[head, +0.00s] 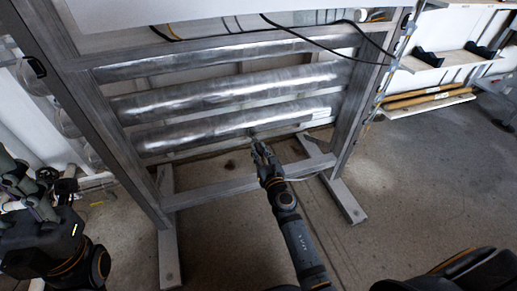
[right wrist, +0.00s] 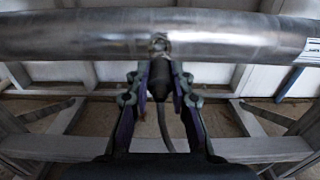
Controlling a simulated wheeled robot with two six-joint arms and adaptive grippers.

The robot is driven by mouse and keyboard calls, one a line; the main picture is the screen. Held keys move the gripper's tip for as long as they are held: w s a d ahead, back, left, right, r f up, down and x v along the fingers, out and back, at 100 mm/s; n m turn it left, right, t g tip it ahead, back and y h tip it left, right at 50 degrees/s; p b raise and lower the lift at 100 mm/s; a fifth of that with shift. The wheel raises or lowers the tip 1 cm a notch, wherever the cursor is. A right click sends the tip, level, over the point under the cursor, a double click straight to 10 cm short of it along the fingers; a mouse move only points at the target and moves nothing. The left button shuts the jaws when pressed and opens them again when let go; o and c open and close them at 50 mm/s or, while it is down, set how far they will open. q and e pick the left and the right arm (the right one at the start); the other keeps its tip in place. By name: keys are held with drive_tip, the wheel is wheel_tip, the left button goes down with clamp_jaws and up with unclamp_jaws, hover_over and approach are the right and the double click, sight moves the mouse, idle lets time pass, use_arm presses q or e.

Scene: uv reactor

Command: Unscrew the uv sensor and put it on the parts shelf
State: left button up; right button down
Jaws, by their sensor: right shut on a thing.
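The uv sensor (right wrist: 160,78) is a dark cylinder with a cable hanging below it. It stands upright under a small metal port (right wrist: 159,43) on the lowest steel reactor tube (head: 235,123). Its top is at the port; I cannot tell whether the thread is engaged. My right gripper (right wrist: 160,85) has its fingers on both sides of the sensor and is shut on it. In the head view my right gripper (head: 258,147) is just under the lowest tube. My left gripper (head: 42,185) is at the far left, away from the tubes; its fingers are unclear.
A pale shelf (head: 447,66) with black holders is on the right wall, with yellow-brown bars on a lower ledge (head: 430,104). The metal frame (head: 95,120) surrounds the tubes, with a crossbar (head: 225,190) below. Black cables (head: 290,33) hang across the top. The floor at right is clear.

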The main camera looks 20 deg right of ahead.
sight(261, 153)
drive_tip(key=shift+s+d+b, duration=0.1)
drive_tip(key=shift+s+b, duration=0.25)
drive_tip(key=shift+s, duration=2.65)
